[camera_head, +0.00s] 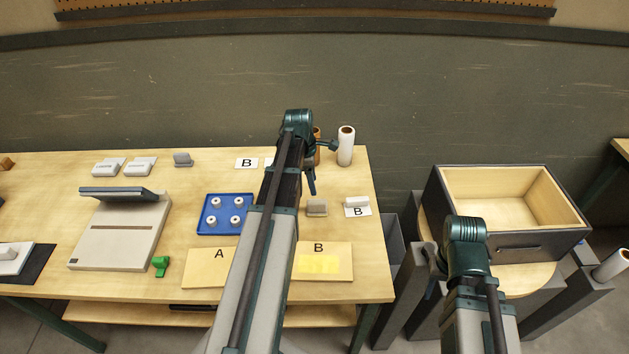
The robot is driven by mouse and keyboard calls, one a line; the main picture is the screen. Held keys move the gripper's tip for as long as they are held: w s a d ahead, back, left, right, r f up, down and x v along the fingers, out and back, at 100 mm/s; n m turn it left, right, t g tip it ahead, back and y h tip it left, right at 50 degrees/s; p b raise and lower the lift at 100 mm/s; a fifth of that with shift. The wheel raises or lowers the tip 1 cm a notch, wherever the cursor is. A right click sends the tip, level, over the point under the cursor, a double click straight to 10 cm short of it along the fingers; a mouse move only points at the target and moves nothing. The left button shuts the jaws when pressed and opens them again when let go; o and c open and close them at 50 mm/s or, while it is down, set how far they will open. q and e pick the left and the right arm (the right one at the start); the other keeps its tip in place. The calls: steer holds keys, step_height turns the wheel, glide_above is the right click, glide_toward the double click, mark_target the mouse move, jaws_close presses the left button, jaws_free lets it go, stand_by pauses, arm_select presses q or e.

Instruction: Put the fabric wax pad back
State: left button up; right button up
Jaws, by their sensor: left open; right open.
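I cannot tell for sure which thing is the fabric wax pad. Small pad-like blocks on the table include a grey block (183,159) at the back, a grey-tan block (317,209) right of my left arm, and a white block (356,201) on a card marked B (358,212). My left gripper (321,164) is open above the back right of the table, near a brown roll (317,150) partly hidden by it. I see nothing between its fingers. My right arm bends in front of the drawer box; its gripper does not show.
A blue tray (203,228) with several white spools, boards marked A (207,270) and B (337,273), a green clip (161,266) and a grey device (117,238) occupy the table. A white roll (346,148) stands at the back. A wooden-lined open box (509,245) is at right.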

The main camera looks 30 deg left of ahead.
arm_select(q)
step_height(320, 180, up, 2)
steer(key=shift+s+a+r+p, duration=0.1)
steer(key=shift+a+r+p, duration=0.1)
steer(key=shift+p, duration=0.5)
steer(key=s+d+m+y, duration=0.1)
steer(key=s+d+m, duration=0.4)
steer(key=d+m, duration=0.4)
steer(key=s+d+m+y, duration=0.1)
steer(key=s+d+m, duration=0.4)
steer(key=d+m, duration=0.4)
steer(key=s+d+m+g, duration=0.1)
steer(key=s+d+m, duration=0.4)
steer(key=d+m, duration=0.5)
steer(key=d, duration=0.4)
steer(key=shift+s+y, duration=0.3)
steer(key=shift+y, duration=0.1)
steer(key=shift+f, duration=0.1)
